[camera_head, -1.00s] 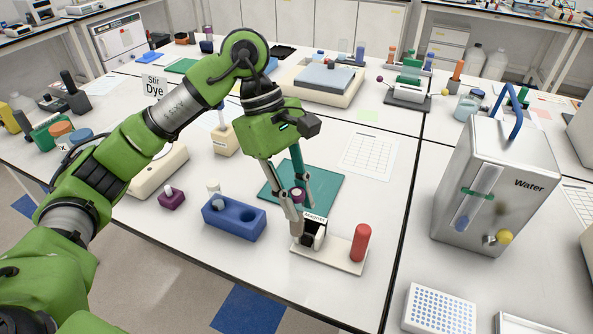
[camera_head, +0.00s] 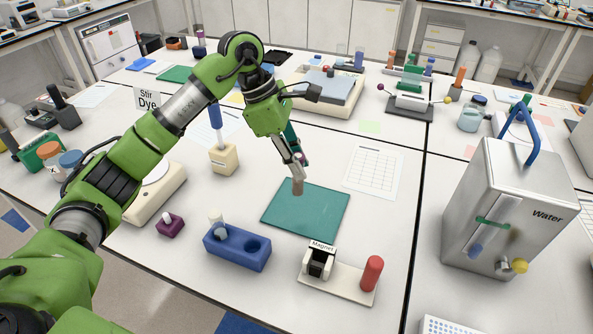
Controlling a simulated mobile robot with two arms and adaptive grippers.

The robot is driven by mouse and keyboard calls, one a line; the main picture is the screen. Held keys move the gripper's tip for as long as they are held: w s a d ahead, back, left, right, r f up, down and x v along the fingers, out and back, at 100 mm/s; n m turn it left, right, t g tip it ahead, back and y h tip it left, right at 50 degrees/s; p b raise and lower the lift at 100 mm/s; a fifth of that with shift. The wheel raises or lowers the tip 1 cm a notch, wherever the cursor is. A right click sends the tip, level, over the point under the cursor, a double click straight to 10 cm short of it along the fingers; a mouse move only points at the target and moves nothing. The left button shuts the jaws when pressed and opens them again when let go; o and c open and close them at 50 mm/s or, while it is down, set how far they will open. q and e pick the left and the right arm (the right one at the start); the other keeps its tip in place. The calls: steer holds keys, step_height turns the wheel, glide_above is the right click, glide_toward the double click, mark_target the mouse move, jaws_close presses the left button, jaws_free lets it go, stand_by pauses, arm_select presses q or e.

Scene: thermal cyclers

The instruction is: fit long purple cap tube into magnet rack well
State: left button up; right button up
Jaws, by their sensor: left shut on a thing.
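My left gripper (camera_head: 297,161) is shut on a tube (camera_head: 297,188). The tube's brownish lower part hangs down, close to upright, over the teal mat (camera_head: 325,212). Its cap is hidden between the fingers, so I cannot make out the purple now. The magnet rack (camera_head: 340,283) stands in front of the mat, on a pale base with a black block labelled "Magnet" and a red post (camera_head: 372,273) at its right end. The held tube is behind and above the rack, apart from it. The inside of the rack's well is too small to tell. My right gripper is out of view.
A blue block (camera_head: 237,250) holds a white-capped tube (camera_head: 216,219) and has an empty round well. A purple block (camera_head: 170,225) stands to its left. A beige stand with a blue-handled tool (camera_head: 217,127) is behind. A steel Water tank (camera_head: 510,215) stands right.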

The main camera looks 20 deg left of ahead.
arm_select(q)
steer(key=shift+w+a+f+p, duration=0.25)
steer(key=shift+w+f+p, duration=0.3)
steer(key=shift+f, duration=0.85)
steer(key=shift+w+a+f+p, duration=0.35)
steer(key=shift+w+f, duration=0.25)
steer(key=shift+f, duration=0.75)
steer(key=shift+w+a+f+p, duration=0.2)
steer(key=shift+w+f+p, duration=0.4)
steer(key=shift+f, duration=0.8)
steer(key=o, duration=1)
steer(key=shift+r, duration=0.1)
